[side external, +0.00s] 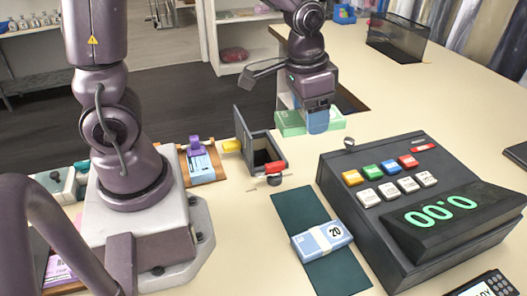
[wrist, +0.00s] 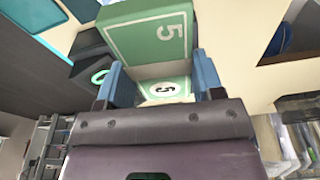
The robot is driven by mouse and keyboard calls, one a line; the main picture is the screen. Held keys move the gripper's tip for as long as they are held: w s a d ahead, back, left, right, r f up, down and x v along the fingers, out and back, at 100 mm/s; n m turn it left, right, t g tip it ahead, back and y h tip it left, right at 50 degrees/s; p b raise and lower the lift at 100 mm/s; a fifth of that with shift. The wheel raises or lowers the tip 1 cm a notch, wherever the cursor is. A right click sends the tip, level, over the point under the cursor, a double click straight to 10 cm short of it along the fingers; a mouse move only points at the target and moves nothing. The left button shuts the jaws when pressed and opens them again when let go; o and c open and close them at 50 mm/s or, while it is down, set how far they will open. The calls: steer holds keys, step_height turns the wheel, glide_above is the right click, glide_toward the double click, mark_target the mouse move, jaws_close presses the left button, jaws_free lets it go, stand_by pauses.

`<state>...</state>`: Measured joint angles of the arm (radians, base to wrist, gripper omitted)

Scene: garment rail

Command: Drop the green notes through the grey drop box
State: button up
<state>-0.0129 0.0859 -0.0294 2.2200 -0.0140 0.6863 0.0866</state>
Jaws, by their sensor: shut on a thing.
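The green notes (side external: 290,124) are a green bundle with a white band marked 5. In the side view my gripper (side external: 318,120) points down with its blue fingertips over the bundle, near the back of the counter. In the wrist view the green notes (wrist: 150,38) stand between the two blue fingertips of my gripper (wrist: 162,86), which is shut on them. I cannot tell whether the bundle touches the counter. The grey drop box (side external: 279,151) stands left of and nearer than the notes, with its dark opening facing up and its grey lid raised.
A cash register (side external: 335,165) with a green display stands at the right. Blue notes (side external: 322,241) marked 20 lie on a dark green mat (side external: 295,208) in front. A yellow piece (side external: 231,146) is left of the box; a red-and-black piece (side external: 274,174) is in front of it.

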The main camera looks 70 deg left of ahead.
stand_by(0.4)
steer(key=s+a+f+n+g+y, duration=0.1)
steer(key=a+f+n, duration=0.5)
steer(key=a+n, duration=0.45)
steer(key=s+a+f+n+g+y, duration=0.1)
steer(key=a+f+n, duration=0.5)
steer(key=a+n, duration=0.4)
step_height(320, 180, down, 8)
steer(key=m, duration=0.1)
steer(key=shift+a, duration=0.3)
steer(key=shift+f+m, duration=0.25)
steer(key=shift+f, duration=0.15)
stand_by(0.8)
steer(key=o, duration=1)
steer(key=shift+s, duration=0.1)
